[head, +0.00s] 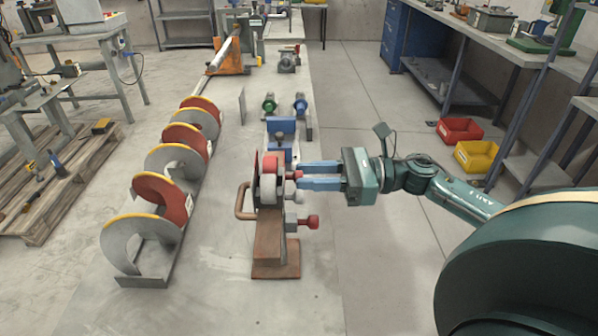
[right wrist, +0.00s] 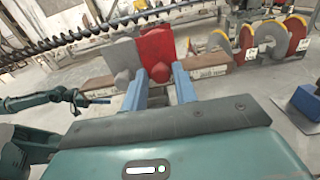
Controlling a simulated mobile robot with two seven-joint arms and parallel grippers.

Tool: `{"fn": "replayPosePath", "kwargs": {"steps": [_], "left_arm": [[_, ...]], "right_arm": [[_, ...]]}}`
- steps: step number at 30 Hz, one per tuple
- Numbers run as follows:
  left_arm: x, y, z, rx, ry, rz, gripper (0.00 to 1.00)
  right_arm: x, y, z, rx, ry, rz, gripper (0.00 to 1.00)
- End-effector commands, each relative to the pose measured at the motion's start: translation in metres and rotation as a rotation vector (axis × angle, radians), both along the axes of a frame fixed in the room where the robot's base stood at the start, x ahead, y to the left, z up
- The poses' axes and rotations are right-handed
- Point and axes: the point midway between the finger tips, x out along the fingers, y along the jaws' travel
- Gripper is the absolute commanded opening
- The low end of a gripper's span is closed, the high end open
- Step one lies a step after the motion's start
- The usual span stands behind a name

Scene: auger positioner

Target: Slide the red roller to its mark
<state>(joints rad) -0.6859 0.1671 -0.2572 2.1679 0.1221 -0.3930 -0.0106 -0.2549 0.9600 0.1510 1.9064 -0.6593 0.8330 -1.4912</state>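The red roller (head: 270,163) sits on a brown stand (head: 268,240) on the long grey bench, beside a pale grey roller (head: 268,190). In the right wrist view the red roller (right wrist: 155,48) shows as a red plate with a round red knob (right wrist: 160,72), left of which is the grey one (right wrist: 122,58). My right gripper (head: 299,176) is open, its blue fingers pointing left at the red knob. The knob appears between or just beyond the fingertips; contact cannot be told. My left gripper (right wrist: 98,101) shows small in the right wrist view. I cannot make out the mark.
A red-tipped grey fitting (head: 311,221) juts right from the stand, close below my right fingers. A brown handle (head: 243,200) is on its left. A blue block (head: 281,126) stands behind. Large auger flights (head: 143,240) line the left.

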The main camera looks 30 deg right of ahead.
Motion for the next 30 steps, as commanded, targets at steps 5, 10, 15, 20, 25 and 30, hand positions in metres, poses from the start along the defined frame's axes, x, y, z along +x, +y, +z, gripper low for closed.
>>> {"fn": "replayPosePath", "kwargs": {"steps": [5, 10, 15, 20, 25, 30], "left_arm": [[0.000, 0.000, 0.004, 0.005, -0.002, -0.001, 0.36], [0.002, 0.000, 0.005, 0.007, -0.005, -0.001, 0.36], [0.002, 0.001, 0.005, 0.008, -0.008, -0.001, 0.36], [0.002, 0.001, 0.005, 0.009, -0.008, -0.002, 0.36], [0.002, 0.001, 0.005, 0.010, -0.009, -0.002, 0.36], [0.002, 0.001, 0.005, 0.010, -0.009, -0.002, 0.36]], "right_arm": [[0.010, 0.015, 0.001, 0.002, 0.000, 0.001, 0.28], [0.013, 0.020, 0.000, 0.001, 0.002, 0.000, 0.28], [0.013, 0.020, 0.000, 0.001, 0.002, -0.001, 0.28], [0.013, 0.020, 0.000, 0.001, 0.002, -0.001, 0.20], [0.012, 0.020, 0.000, 0.001, 0.002, -0.001, 0.06], [0.012, 0.020, 0.000, 0.002, 0.001, 0.000, 0.00]]}}
